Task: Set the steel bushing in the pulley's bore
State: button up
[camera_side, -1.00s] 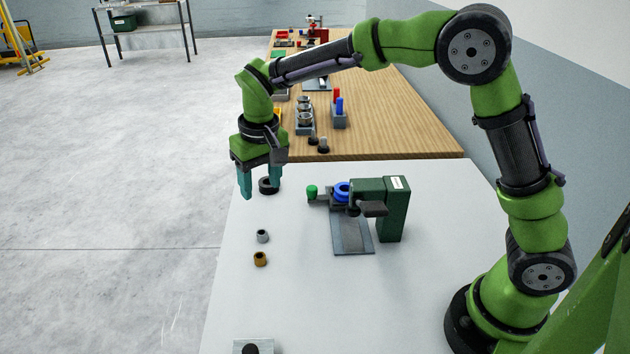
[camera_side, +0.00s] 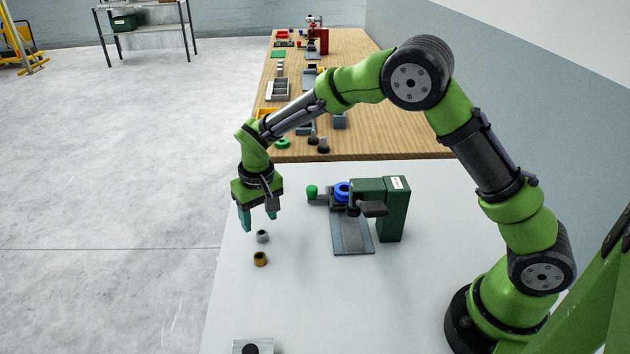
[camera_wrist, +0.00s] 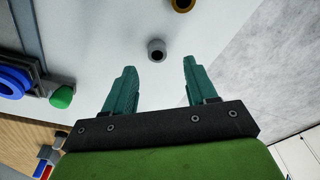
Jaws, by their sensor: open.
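The steel bushing (camera_side: 262,236), a small grey ring, stands on the white table; it also shows in the wrist view (camera_wrist: 156,50), beyond and between my fingertips. My gripper (camera_side: 259,222) is open and empty, just above and behind the bushing in the side view, not touching it. Its teal fingers also show in the wrist view (camera_wrist: 159,68). The blue pulley (camera_side: 342,190) sits in a grey holder beside a dark green block; its bore is partly hidden in the side view. The pulley (camera_wrist: 14,82) is cut off at the left edge of the wrist view.
A brass bushing (camera_side: 260,259) stands close in front of the steel one.

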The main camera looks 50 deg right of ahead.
aim_at(262, 232)
notch_tip(262, 232, down, 4)
jog(key=shift+d+f, duration=0.15)
jog(key=shift+f, duration=0.1)
jog(key=shift+w, duration=0.1)
jog(key=shift+c, duration=0.2)
grip_shut()
